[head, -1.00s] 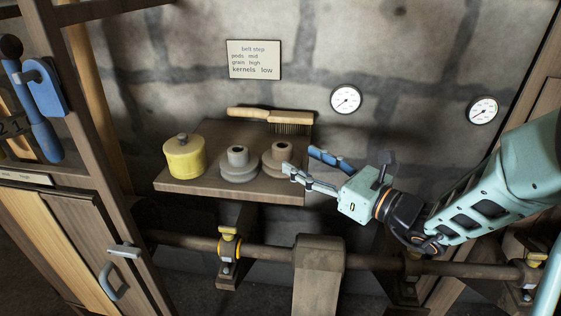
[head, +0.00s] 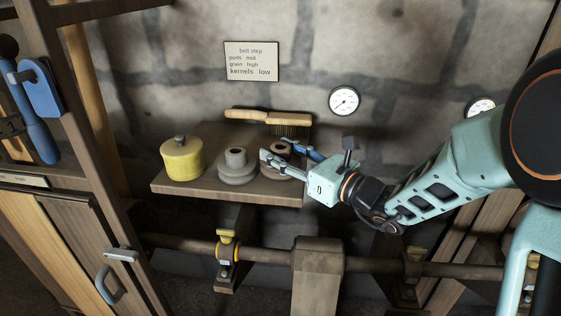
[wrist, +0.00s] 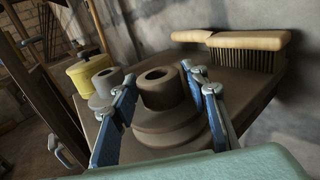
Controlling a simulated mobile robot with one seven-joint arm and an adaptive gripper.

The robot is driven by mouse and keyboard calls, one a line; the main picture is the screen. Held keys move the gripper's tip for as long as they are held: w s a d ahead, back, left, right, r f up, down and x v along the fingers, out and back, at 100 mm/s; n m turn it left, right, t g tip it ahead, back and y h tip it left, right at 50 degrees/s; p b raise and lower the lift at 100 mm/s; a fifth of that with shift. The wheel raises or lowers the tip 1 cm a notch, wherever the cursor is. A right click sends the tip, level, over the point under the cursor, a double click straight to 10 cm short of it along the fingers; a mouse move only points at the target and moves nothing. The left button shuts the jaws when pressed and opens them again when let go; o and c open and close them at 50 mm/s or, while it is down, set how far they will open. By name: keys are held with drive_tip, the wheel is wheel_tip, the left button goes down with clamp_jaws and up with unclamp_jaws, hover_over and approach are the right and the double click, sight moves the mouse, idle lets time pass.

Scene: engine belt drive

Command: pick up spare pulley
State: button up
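Two stepped pulleys stand upright on a wooden shelf (head: 225,190). The brown one (wrist: 163,105) is on the right and the grey one (head: 237,166) is in the middle; I cannot tell by looks which is called the spare. My gripper (head: 281,154) is open around the brown pulley, with one blue-padded finger on each side of its hub in the wrist view (wrist: 162,98). The fingers do not appear closed on the hub. In the head view the gripper partly hides the brown pulley. The grey pulley also shows left of the fingers in the wrist view (wrist: 104,90).
A yellow lidded pot (head: 181,160) stands at the shelf's left end. A wooden-handled brush (head: 270,118) lies along the back by the stone wall. Below the shelf runs a shaft (head: 185,246) with a yellow-capped bearing (head: 227,240). A cabinet (head: 70,235) stands at left.

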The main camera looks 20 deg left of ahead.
clamp_jaws()
drive_tip(key=shift+r, duration=0.2)
drive_tip(key=shift+w+r, duration=0.1)
